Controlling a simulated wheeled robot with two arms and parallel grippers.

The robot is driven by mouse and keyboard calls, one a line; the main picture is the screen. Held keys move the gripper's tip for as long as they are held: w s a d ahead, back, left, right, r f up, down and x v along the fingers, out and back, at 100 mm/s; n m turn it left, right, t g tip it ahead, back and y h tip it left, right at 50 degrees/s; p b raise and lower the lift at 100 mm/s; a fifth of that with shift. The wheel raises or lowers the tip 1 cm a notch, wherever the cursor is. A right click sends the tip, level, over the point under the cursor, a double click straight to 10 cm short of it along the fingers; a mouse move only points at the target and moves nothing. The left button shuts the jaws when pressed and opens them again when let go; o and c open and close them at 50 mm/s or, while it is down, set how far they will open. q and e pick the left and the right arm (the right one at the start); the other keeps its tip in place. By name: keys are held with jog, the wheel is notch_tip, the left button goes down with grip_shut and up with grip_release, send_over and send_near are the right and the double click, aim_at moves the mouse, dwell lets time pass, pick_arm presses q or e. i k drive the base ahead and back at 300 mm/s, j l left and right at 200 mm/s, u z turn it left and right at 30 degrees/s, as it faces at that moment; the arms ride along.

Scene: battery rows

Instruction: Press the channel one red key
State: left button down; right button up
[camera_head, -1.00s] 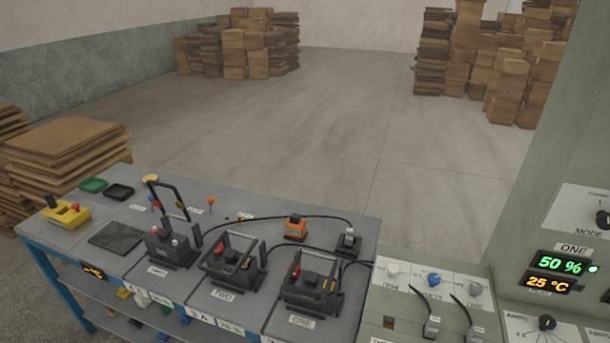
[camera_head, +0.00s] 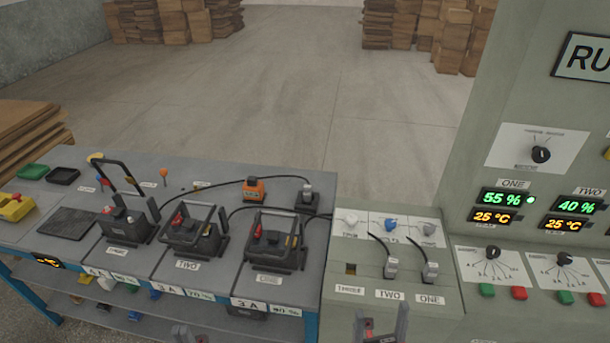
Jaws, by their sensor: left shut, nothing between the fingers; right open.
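The channel one red key (camera_head: 519,293) is on the grey panel at the right, below the dial (camera_head: 492,252) and right of a green key (camera_head: 487,290). The display (camera_head: 505,198) labelled ONE above it reads 55 % and 25 °C. Only the tips of my grippers show at the bottom edge. My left gripper (camera_head: 186,334) is shut and empty in front of the bench. My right gripper (camera_head: 386,326) is open and empty in front of the socket console, left of and below the red key, apart from it.
Channel TWO has its own green key (camera_head: 565,297) and red key (camera_head: 596,299) close by on the right. The socket console (camera_head: 350,300) holds two plugs over TWO and ONE. The bench (camera_head: 220,265) carries several batteries. Floor behind is open, with stacked boxes far off.

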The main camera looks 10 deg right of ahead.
aim_at(518, 292)
jog(key=z, duration=1.75)
